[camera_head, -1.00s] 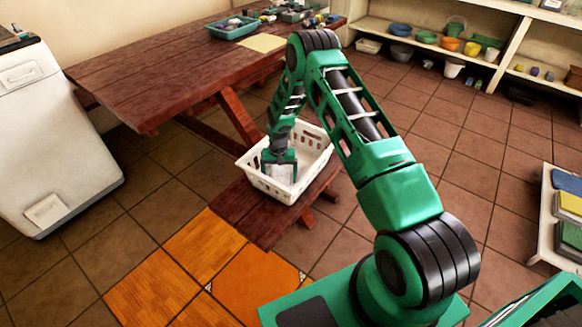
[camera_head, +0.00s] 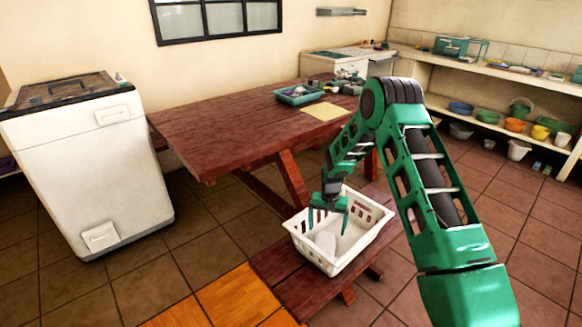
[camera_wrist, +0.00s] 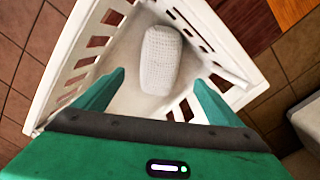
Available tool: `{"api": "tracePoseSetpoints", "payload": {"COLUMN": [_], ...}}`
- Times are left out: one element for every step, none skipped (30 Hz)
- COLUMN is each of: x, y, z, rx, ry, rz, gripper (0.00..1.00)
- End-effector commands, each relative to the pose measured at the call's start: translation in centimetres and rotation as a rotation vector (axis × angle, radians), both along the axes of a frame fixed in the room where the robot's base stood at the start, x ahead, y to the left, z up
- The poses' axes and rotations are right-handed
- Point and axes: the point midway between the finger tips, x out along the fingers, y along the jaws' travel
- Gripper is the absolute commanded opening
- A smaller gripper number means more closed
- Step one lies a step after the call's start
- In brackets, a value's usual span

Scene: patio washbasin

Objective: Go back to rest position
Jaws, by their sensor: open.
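My gripper (camera_head: 329,205) is open and empty, pointing down over the white slotted basket (camera_head: 374,236). The basket stands on the red-brown wooden bench (camera_head: 277,268). A white textured, rounded object (camera_wrist: 161,60) lies on the basket floor; it also shows in the head view (camera_head: 325,243). In the wrist view my two green fingers (camera_wrist: 159,95) are spread wide, with the white object beyond them and apart from them.
The wooden table (camera_head: 230,125) stands behind the bench, with a teal tray (camera_head: 299,94) and a yellow sheet (camera_head: 326,111) on it. A white washing machine (camera_head: 85,165) stands at left. Shelves (camera_head: 470,112) with bowls and pots line the back right.

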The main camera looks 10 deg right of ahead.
Motion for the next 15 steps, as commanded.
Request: {"api": "tracePoseSetpoints", "payload": {"x": [0.0,-0.1,-0.3,-0.4,-0.6,-1.0,-1.3,-1.7,-2.3,-2.9,-3.4,-4.2,-4.8,-5.4,-6.4], "y": [-0.2,-0.3,-0.6,-0.9,-1.3,-1.9,-2.3,-2.8,-3.5,-4.1,-4.6,-5.2,-5.7,-6.2,-6.9], "z": [0.3,0.7,1.3,2.1,2.9,4.2,5.3,6.5,8.1,9.3,10.5,12.1,13.2,14.3,15.8], "rx": [-0.002,-0.004,-0.007,-0.011,-0.015,-0.021,-0.026,-0.032,-0.039,-0.046,-0.051,-0.057,-0.062,-0.067,-0.072], "ry": [-0.001,-0.001,-0.001,-0.002,-0.003,-0.003,-0.004,-0.004,-0.003,-0.003,-0.002,-0.002,0.0,0.0,0.001], "rz": [0.0,0.0,0.0,0.0,0.0,0.002,0.002,0.002,0.002,0.002,0.002,0.001,-0.001,-0.002,-0.004], "gripper": [0.9,0.9,0.9,0.9,0.9,0.9,0.9,0.9,0.9,0.9,0.9,0.9,0.9,0.9,0.9]}}
